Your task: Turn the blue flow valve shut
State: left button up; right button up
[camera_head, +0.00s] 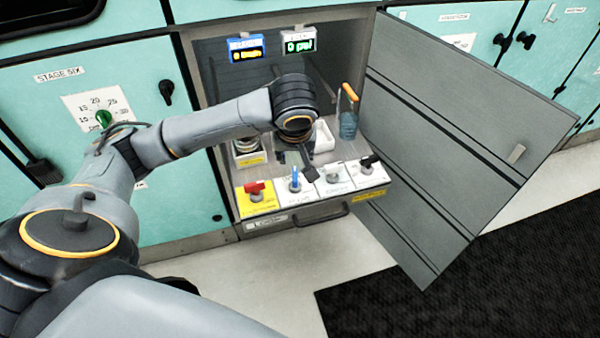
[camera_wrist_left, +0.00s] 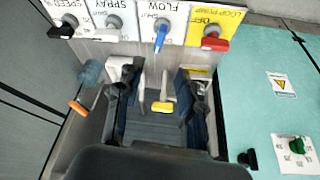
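The blue flow valve (camera_head: 295,180) is on a white plate in the row of valves along the front of the pulled-out shelf. In the left wrist view the blue handle (camera_wrist_left: 161,38) points away from its FLOW label, towards my gripper. Small lettering beside it is only partly legible. My left gripper (camera_head: 298,160) is over the shelf just behind the valve row. In the wrist view my left gripper (camera_wrist_left: 158,82) has its fingers spread, with the blue handle ahead of them and apart from them. My right gripper is not in view.
A red-handled valve (camera_head: 255,190) on a yellow plate stands left of the blue one. A blue beaker with an orange-handled tool (camera_head: 348,118) stands behind. The open grey door (camera_head: 450,130) bounds the right.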

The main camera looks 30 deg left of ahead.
aim_at(295, 174)
pick_arm(q)
jog(key=b+x, duration=0.1)
jog(key=x, duration=1.2)
jog(key=shift+w+f, duration=0.2)
jog(key=shift+f, duration=0.15)
grip_shut()
